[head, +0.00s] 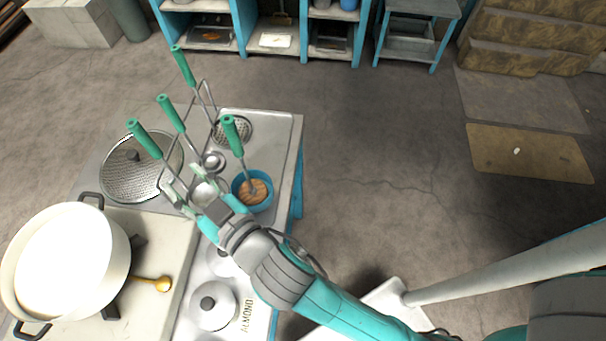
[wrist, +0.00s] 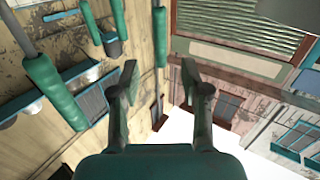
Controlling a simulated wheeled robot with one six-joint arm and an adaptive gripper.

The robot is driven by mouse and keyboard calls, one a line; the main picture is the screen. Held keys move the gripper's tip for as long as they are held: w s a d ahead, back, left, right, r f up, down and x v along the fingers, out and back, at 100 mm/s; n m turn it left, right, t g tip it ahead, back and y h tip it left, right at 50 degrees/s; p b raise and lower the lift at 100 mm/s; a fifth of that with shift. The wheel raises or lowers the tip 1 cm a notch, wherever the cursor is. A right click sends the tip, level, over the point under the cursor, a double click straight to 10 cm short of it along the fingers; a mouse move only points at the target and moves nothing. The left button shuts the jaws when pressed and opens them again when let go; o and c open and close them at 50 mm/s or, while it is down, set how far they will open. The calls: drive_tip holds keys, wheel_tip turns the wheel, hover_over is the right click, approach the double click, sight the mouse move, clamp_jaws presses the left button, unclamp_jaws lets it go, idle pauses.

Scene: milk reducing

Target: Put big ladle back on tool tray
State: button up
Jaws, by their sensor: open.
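Several green-handled tools stand upright at a wire rack on a metal tray (head: 280,126) in the head view. Two round ladle bowls show there, a smaller one (head: 213,160) and a larger one (head: 205,192) near my gripper. The larger bowl looks like the big ladle, but I cannot tell for sure which handle belongs to it. My gripper (head: 200,186) is open among the lower ends of the tools. In the wrist view my gripper (wrist: 158,75) has its fingers apart, with a green handle (wrist: 160,38) beyond the gap and others to the left. Nothing is visibly held.
A blue cup (head: 240,198) with brown contents and a green-handled tool (head: 232,136) stands right of my gripper. A large white pot (head: 62,262), a golden spoon (head: 152,284), a perforated lid (head: 118,178) and a small lidded pot (head: 214,305) are nearby.

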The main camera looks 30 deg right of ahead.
drive_tip(key=s+d+f+g+h, duration=0.2)
drive_tip(key=s+d+f, duration=1.1)
drive_tip(key=d, duration=0.1)
drive_tip(key=s+d+m+h, duration=0.1)
drive_tip(key=s+d+m, duration=0.1)
drive_tip(key=s, duration=0.6)
drive_tip(key=s+d+f+m+h, duration=0.1)
drive_tip(key=s+d+h, duration=0.1)
drive_tip(key=s+d, duration=0.3)
drive_tip(key=s, duration=0.4)
drive_tip(key=shift+s+m+h, duration=0.15)
drive_tip(key=shift+m+h, duration=0.15)
drive_tip(key=shift+m, duration=0.1)
drive_tip(key=shift+d, duration=0.1)
